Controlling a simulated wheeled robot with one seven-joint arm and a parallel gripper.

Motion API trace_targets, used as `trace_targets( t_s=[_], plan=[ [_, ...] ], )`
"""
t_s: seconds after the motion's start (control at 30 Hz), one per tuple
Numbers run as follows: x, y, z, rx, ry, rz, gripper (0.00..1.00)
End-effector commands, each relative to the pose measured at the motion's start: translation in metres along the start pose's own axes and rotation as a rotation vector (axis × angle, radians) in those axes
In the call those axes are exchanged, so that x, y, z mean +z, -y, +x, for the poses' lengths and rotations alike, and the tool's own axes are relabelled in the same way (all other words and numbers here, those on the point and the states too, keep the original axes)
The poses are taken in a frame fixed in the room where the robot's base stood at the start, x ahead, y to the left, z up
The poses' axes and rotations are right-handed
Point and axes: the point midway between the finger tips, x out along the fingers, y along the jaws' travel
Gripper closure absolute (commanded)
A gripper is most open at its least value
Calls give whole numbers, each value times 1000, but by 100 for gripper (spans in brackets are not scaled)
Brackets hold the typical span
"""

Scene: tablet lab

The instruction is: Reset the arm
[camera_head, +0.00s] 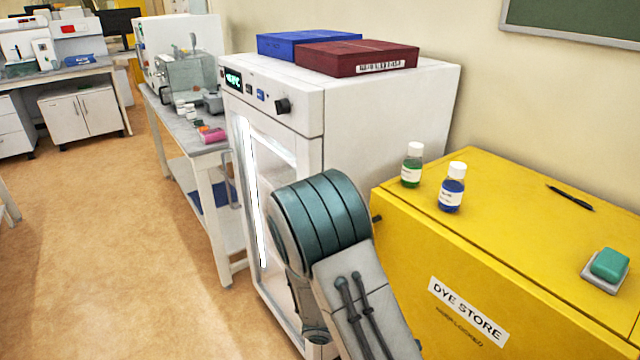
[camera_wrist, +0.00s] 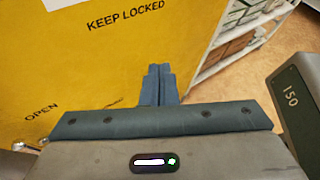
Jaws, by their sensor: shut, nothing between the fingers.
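My gripper (camera_wrist: 158,86) shows in the wrist view, with its two fingers together and nothing between them. It points toward the floor side of a yellow cabinet face marked "KEEP LOCKED" and "OPEN" (camera_wrist: 75,60). I cannot tell how far the fingertips are from that face. In the head view my arm is bent, with a teal-banded joint in front of the white oven-like cabinet (camera_head: 385,110). My gripper is not seen in the head view.
The yellow dye store (camera_head: 510,210) stands at the right, bearing a green bottle (camera_head: 412,165), a blue bottle (camera_head: 452,188), a pen (camera_head: 570,197) and a green block (camera_head: 609,264). Blue (camera_head: 300,43) and dark red (camera_head: 355,58) boxes top the white cabinet. Open floor (camera_head: 100,240) lies left.

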Motion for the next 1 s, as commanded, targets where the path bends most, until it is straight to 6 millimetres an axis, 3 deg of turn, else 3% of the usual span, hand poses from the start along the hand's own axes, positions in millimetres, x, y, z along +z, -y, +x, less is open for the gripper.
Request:
trace_targets(
  t_s=[0.47,1.0],
  plan=[
    [57,59,-32,-292,-503,689,100],
    [119,108,-90,-570,-1015,1428,100]
  ],
)
